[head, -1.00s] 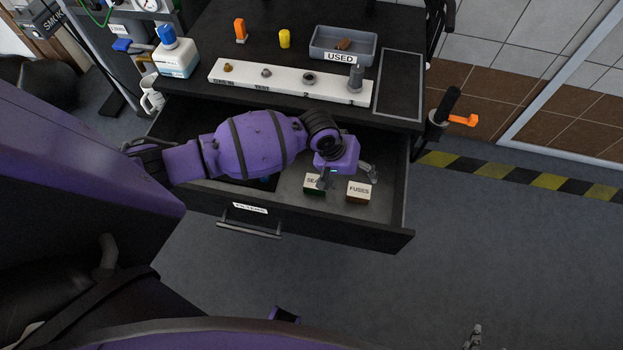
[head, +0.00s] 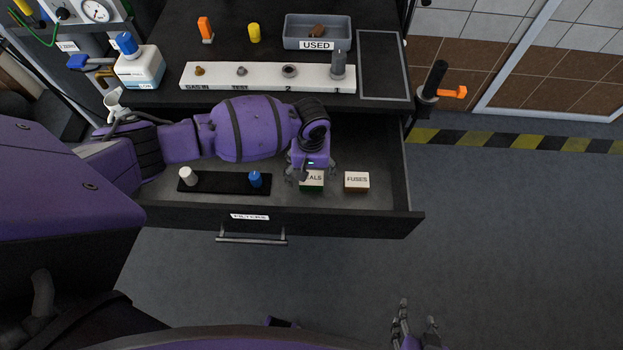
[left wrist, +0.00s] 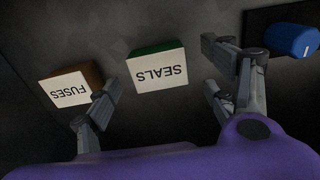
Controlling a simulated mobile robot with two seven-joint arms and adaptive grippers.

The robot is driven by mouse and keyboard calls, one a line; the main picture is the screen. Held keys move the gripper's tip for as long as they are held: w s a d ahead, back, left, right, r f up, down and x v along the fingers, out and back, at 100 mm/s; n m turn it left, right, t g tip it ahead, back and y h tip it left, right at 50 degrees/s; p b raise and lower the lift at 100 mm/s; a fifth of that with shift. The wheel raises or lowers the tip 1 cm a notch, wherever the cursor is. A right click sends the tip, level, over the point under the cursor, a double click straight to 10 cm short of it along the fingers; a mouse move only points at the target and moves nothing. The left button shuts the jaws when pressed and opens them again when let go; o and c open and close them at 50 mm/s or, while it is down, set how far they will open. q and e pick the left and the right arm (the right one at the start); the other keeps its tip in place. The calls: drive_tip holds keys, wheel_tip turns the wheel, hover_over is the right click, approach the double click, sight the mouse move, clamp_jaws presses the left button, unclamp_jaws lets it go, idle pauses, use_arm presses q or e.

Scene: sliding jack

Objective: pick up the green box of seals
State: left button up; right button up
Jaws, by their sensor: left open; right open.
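The green box of seals (head: 312,182), with a white top lettered SEALS, sits on the floor of the open drawer. It also shows in the left wrist view (left wrist: 157,70). My left gripper (head: 312,172) is open above the drawer, at the seals box, and partly covers its label in the head view. In the left wrist view the box lies beyond and between the spread fingers (left wrist: 162,84), with no visible contact. My right gripper (head: 416,326) is open and empty low in the head view, in front of the drawer and away from it.
A brown FUSES box (head: 356,181) stands just right of the seals box, close to one left finger. A black strip (head: 222,183) with a white and a blue filter (head: 255,179) lies to the left. The drawer's front wall (head: 340,223) and the tabletop behind bound the space.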

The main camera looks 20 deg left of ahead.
sight(312, 178)
use_arm(q)
wheel_tip(312, 178, down, 3)
drive_tip(key=shift+d+f, duration=0.1)
drive_tip(key=shift+f, duration=0.1)
drive_tip(key=shift+c, duration=0.3)
drive_tip(key=c, duration=1.2)
